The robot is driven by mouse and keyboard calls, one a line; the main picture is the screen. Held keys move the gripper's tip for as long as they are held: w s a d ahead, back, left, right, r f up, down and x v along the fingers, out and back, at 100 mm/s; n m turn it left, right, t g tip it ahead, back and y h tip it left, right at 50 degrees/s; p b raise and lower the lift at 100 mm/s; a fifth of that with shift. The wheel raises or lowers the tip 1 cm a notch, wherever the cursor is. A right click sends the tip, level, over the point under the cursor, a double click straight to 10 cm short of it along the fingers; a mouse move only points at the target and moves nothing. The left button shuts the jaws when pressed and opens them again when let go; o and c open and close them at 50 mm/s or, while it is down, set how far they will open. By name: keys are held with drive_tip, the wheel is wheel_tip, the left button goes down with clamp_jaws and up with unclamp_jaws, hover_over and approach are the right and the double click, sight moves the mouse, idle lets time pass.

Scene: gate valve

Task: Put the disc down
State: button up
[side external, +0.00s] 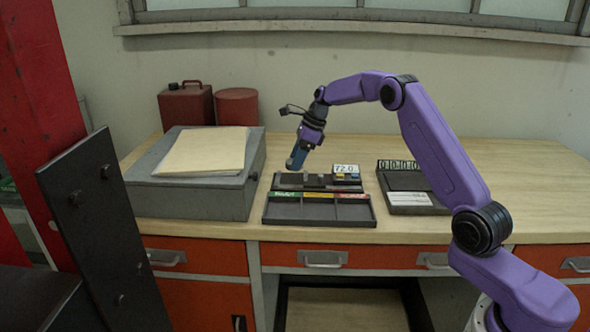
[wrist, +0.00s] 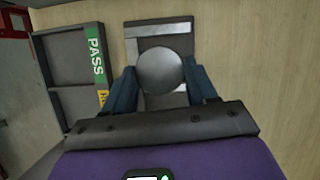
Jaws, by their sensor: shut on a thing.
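My gripper (side external: 297,158) is low over the left part of a dark measuring station (side external: 290,182) on the bench. In the wrist view, the blue fingers of my gripper (wrist: 161,76) are shut on a round grey disc (wrist: 160,70), one finger on each side. The disc is over the station's dark base with pale metal plates (wrist: 160,28). I cannot tell whether it touches the plate. In the side view the disc cannot be made out. The station's display (side external: 346,169) reads about 72.0.
A three-compartment tray (side external: 318,211) with green, yellow and red labels is in front of the station; its PASS label (wrist: 95,45) shows in the wrist view. A counter board (side external: 408,198) is to the right. A grey box (side external: 190,195) with folders is left. The bench's right side is clear.

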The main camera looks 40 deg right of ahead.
sight(295, 179)
drive_tip(key=shift+w+f, duration=0.6)
drive_tip(key=shift+f, duration=1.5)
drive_tip(key=shift+f, duration=0.15)
drive_tip(key=o, duration=1.2)
drive_tip(key=v, duration=1.2)
drive_tip(key=shift+s, duration=0.1)
